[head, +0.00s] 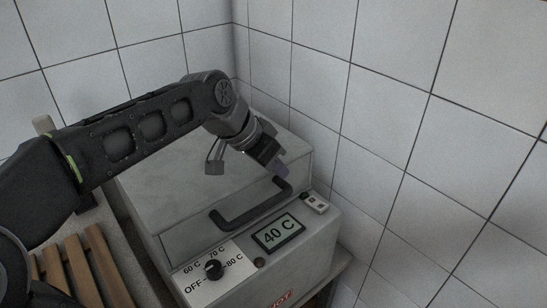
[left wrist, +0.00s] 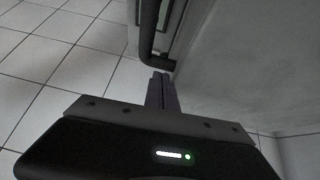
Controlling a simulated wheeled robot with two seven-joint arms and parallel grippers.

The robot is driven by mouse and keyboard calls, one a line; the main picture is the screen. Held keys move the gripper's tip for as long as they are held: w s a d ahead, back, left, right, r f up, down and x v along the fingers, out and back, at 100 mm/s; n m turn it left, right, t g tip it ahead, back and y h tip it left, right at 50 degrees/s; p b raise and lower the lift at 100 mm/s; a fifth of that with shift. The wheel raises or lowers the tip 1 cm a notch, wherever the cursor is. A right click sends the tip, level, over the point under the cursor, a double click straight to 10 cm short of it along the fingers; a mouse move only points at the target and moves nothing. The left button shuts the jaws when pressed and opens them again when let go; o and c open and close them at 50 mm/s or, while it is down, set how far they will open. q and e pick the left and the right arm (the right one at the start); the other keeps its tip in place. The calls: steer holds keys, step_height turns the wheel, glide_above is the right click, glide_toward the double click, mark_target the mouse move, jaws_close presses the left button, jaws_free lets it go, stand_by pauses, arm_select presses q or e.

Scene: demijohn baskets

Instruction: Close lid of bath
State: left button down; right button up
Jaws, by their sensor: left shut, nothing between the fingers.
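The bath (head: 308,225) is a grey metal box with a sloped front panel. Its grey lid (head: 165,170) lies down over the top and looks level, with no clear gap at the front. A dark bar handle (head: 245,214) is on the lid's front side. My left gripper (head: 281,169) is shut and empty, at the right end of the handle. In the left wrist view its purple fingers (left wrist: 162,92) are pressed together just below the dark handle (left wrist: 158,62); I cannot tell whether they touch it. My right gripper is not in view.
The panel has a display (head: 278,235) reading 40 C, a knob (head: 213,269) and a small switch (head: 315,202). White tiled walls (head: 390,110) stand close behind and to the right. A wooden slatted thing (head: 75,265) is at the left.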

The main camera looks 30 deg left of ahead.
arm_select(q)
steer(key=r+p, duration=0.2)
steer(key=r, duration=0.2)
steer(key=shift+w+r, duration=0.1)
steer(key=shift+w, duration=0.1)
steer(key=v, duration=0.9)
steer(key=shift+s+d, duration=0.2)
steer(key=shift+s, duration=0.05)
